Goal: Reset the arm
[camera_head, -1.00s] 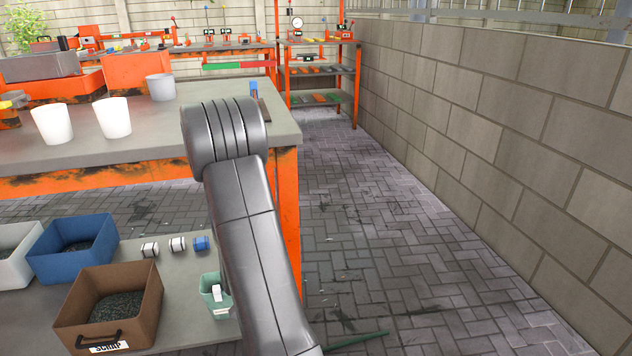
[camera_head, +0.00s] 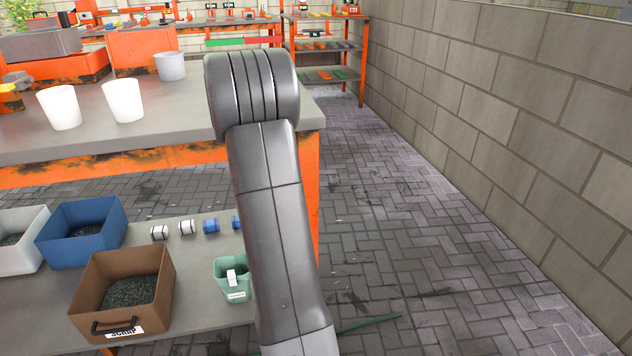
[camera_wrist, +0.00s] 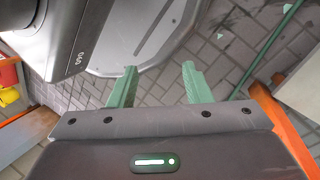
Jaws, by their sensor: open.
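My arm (camera_head: 275,210) rises through the middle of the head view, its grey elbow in front of the workbench. In the wrist view my gripper (camera_wrist: 158,84) has its two green fingers spread apart, with nothing between them. A grey rounded plate and brick paving show beyond the fingertips. The gripper itself is hidden in the head view.
A workbench (camera_head: 180,125) with white cups (camera_head: 123,100) stands at the left. A block wall (camera_head: 520,130) bounds the right; paving between is mostly clear.

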